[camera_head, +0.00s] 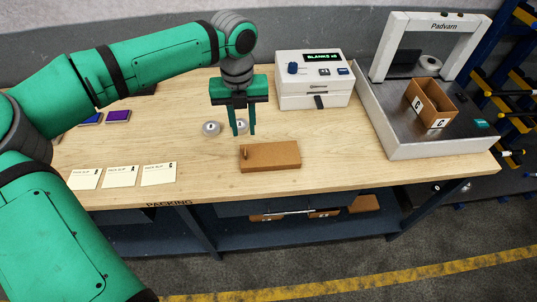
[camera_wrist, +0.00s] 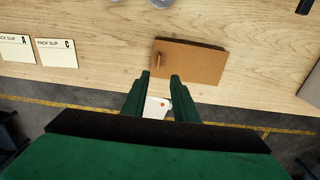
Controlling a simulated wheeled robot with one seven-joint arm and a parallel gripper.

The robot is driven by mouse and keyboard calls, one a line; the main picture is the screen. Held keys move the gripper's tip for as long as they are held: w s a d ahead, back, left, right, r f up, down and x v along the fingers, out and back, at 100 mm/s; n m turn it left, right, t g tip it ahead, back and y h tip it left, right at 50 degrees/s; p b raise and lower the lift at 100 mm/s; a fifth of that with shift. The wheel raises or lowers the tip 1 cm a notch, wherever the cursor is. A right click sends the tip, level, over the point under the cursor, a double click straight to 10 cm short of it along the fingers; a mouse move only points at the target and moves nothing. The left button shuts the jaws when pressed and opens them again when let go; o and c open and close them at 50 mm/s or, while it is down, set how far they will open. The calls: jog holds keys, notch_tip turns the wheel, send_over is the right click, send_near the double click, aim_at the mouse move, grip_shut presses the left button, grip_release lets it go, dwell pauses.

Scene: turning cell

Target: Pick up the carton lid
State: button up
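The carton lid (camera_head: 270,157) is a flat brown rectangle with a small raised tab or handle near its left end. It lies on the wooden packing table near the front edge. In the wrist view the carton lid (camera_wrist: 190,64) is just beyond my fingertips, its handle up and to the left. My gripper (camera_head: 241,134) is above the table, behind and left of the lid in the head view, fingers pointing down.
An open carton (camera_head: 432,103) marked C stands on the Padvarn machine (camera_head: 400,142) at right. A white BLANKS box (camera_head: 312,80) stands at the back. Two round metal pieces (camera_head: 211,128) sit near my gripper. Several pack slips (camera_head: 122,175) lie at front left.

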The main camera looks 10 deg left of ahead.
notch_tip(320, 180, down, 5)
jog(key=shift+f, duration=0.1)
jog(key=shift+w+a+f, duration=0.1)
jog(key=shift+a+f, duration=0.05)
jog(key=shift+f, duration=1.15)
jog(key=shift+w+a+f, duration=0.1)
jog(key=shift+f, duration=1.2)
grip_shut()
